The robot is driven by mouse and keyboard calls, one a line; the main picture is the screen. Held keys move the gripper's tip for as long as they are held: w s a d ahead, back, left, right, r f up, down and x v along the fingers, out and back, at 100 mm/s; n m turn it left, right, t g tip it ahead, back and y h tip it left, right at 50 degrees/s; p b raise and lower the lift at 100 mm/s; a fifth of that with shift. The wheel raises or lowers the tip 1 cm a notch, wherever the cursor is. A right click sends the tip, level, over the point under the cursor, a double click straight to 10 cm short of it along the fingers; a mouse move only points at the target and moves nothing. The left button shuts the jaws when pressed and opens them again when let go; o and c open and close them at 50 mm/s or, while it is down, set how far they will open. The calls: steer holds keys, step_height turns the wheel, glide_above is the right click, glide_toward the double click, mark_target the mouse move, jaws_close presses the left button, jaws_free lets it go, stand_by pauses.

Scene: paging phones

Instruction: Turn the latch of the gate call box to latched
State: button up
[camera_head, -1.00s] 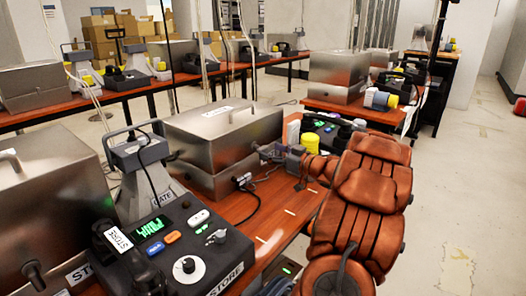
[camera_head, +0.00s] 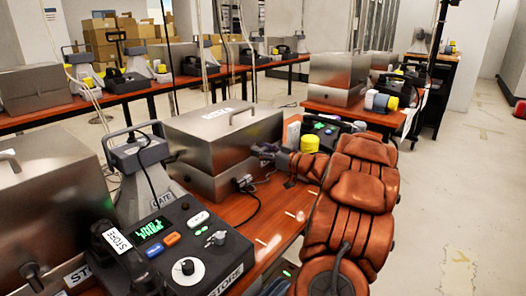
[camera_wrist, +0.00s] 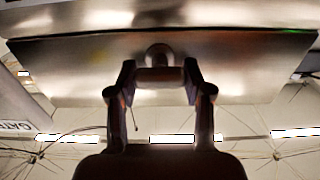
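The gate call box is taken to be the closed metal box (camera_head: 225,135) mid-table, with a handle on its lid. Its lid label is too small to read; a GATE tag (camera_head: 162,201) stands beside it. My gripper (camera_head: 264,151) is at the box's right side in the head view. In the wrist view my gripper (camera_wrist: 160,78) faces the metal box (camera_wrist: 240,65). The latch (camera_wrist: 157,54), a round knob with a crossbar, sits between the two fingers. The fingers stand apart with no clear gap to the bar; whether they grip it is unclear.
A phone console (camera_head: 170,250) with a dial and handset stands at the front left. A yellow-capped thing (camera_head: 309,144) and a second console (camera_head: 330,128) stand close behind my gripper. A dark cable lies on the table.

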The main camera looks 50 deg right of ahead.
steer(key=c, duration=0.6)
steer(key=shift+n, duration=0.3)
steer(key=n+b, duration=0.1)
steer(key=n, duration=0.2)
steer(key=shift+f+b, duration=0.15)
steer(key=shift+b, duration=0.25)
steer(key=n+b, duration=0.2)
steer(key=n, duration=0.1)
steer(key=shift+f+n, duration=0.1)
steer(key=shift+n, duration=0.2)
steer(key=n+b, duration=0.4)
steer(key=shift+a+n, duration=0.15)
steer(key=shift+n, duration=0.15)
steer(key=n+b, duration=0.3)
steer(key=shift+f, duration=0.15)
steer(key=shift+n+b, duration=1.15)
steer(key=shift+n, duration=0.35)
steer(key=shift+r, duration=0.2)
